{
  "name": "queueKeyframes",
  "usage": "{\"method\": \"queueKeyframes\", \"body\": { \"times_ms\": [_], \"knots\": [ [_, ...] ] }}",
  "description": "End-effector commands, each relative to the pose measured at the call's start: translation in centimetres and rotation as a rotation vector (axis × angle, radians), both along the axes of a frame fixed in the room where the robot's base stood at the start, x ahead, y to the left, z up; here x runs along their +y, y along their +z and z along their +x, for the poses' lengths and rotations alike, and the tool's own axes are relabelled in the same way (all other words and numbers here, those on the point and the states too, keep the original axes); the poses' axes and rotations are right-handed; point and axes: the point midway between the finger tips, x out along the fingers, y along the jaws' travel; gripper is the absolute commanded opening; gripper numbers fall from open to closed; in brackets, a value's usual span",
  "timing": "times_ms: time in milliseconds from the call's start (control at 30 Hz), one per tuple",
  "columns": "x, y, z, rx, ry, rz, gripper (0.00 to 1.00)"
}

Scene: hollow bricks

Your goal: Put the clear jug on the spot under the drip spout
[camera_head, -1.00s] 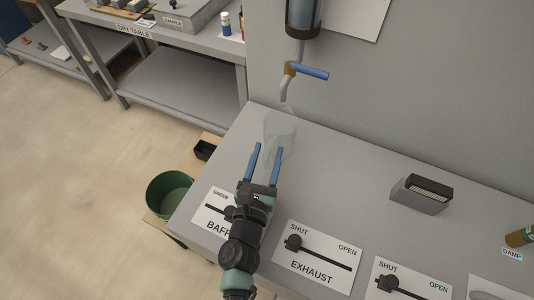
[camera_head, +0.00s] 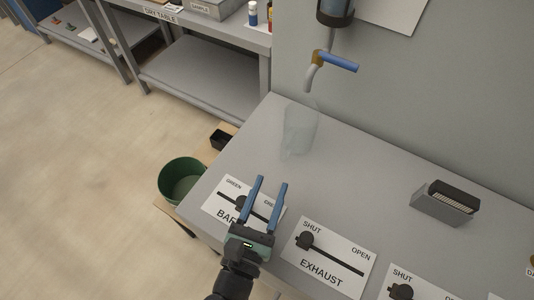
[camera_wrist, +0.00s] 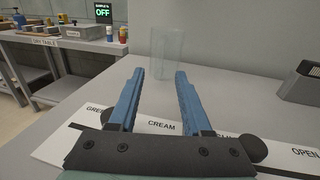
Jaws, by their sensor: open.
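The clear jug (camera_head: 299,130) stands upright on the grey bench, close to the wall and beneath the drip spout (camera_head: 309,80), which has a blue lever. The jug also shows beyond the fingers in the wrist view (camera_wrist: 166,48). My gripper (camera_head: 270,180) is open and empty, with its two blue fingers pointing at the jug. It is on the near side of the jug, apart from it, over the baffle label plate. The wrist view also shows the open fingers (camera_wrist: 160,76). Whether the jug is exactly on the spot cannot be told.
Slider plates line the bench's near edge, including the exhaust plate (camera_head: 328,257). A grey box with a dark top (camera_head: 444,203) sits to the right. A green bin (camera_head: 183,181) stands left of the bench. The dry table (camera_head: 205,66) is at the back left. The bench middle is clear.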

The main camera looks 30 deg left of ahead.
Motion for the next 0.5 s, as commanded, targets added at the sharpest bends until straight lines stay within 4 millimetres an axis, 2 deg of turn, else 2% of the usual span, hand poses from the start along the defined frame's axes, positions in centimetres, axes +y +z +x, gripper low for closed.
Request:
{"method": "queueKeyframes", "body": {
  "times_ms": [133, 367, 433, 500],
  "knots": [
    [-0.1, 0.0, -0.8, 0.0, 0.001, 0.0, 0.49],
    [-0.2, 0.1, -0.9, 0.0, 0.0, 0.0, 0.49],
    [-0.1, 0.4, -0.6, -0.011, 0.002, -0.012, 0.49],
    [0.2, 1.9, 0.4, -0.053, 0.01, -0.061, 0.49]
  ]
}}
